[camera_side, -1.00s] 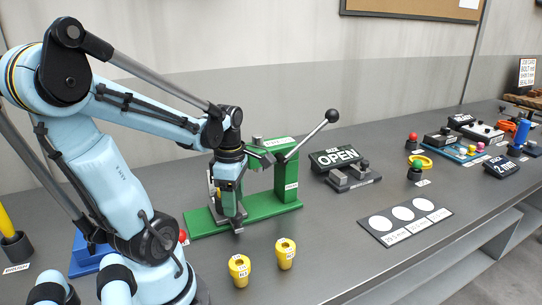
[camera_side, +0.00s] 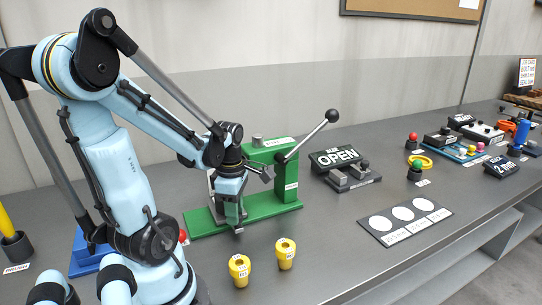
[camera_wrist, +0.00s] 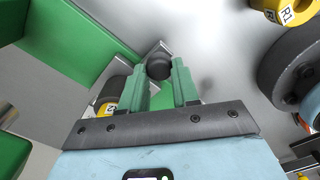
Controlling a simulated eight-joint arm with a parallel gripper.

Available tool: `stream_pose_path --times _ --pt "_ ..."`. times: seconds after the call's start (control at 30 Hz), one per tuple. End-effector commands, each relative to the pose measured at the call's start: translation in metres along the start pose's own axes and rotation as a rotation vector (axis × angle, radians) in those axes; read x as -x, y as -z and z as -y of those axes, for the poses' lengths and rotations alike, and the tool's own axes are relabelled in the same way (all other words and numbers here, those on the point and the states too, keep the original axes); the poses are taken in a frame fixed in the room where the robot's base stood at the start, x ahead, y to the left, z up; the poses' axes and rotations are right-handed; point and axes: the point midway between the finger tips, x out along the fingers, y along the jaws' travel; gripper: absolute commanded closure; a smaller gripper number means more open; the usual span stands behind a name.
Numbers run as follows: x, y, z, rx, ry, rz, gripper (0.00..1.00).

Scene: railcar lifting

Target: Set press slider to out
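The green press (camera_side: 271,172) stands at mid-table with its ball-ended lever up to the right. A small black knob (camera_wrist: 158,66) on a metal piece, seemingly the slider, shows at my fingertips in the wrist view. My gripper (camera_side: 237,228) points down in front of the press base. Its green fingers (camera_wrist: 161,75) stand apart with the knob between their tips. The knob nearly fills the gap; whether they touch it is unclear. A yellow piece marked R2 (camera_wrist: 108,104) sits in the press in the wrist view. The gripper hides the slider in the side view.
Two yellow cups (camera_side: 239,269) and (camera_side: 286,254) stand in front of the press. A sign reading OPEN (camera_side: 338,158) and a card with white circles (camera_side: 403,220) lie to the right. The front table is mostly clear.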

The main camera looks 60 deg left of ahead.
Motion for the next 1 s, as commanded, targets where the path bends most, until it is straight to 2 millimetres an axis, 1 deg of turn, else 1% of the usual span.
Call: stream_pose_path --times 0.03,0.17,0.2,0.43,0.8,1.0 --pt "0.0 0.0 0.0 0.0 0.0 0.0 0.79" --pt "0.0 0.0 0.0 0.0 0.0 0.0 0.99" --pt "0.0 0.0 0.0 0.0 0.0 0.0 1.0" --pt "0.0 0.002 0.001 0.001 0.0 0.0 1.0" --pt "0.001 0.035 0.024 0.004 0.0 -0.001 1.0" --pt "0.001 0.04 0.028 0.002 0.002 -0.004 1.0"
